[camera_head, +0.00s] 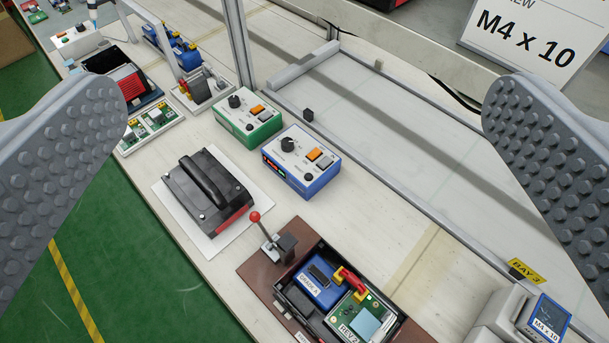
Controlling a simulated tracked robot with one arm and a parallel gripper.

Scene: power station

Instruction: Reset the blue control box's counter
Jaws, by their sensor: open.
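The blue control box (301,163) stands on the workbench, right of centre. Its white top carries a black knob, an orange button (314,154) and a grey button beside it. A small dark display with red and green marks shows on its front left side; its reading is too small to tell. My gripper (305,120) is open and empty. Its two grey studded fingers show large at the left and right edges. The blue box lies below and beyond them, between the fingers in the picture, with nothing touching it.
A similar green control box (248,117) stands just left of the blue one. A black handled case (206,190) lies left of it on a white sheet. A red-knobbed lever (264,237) and an open tray (291,291) with parts are nearer. A metal post (237,45) rises behind.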

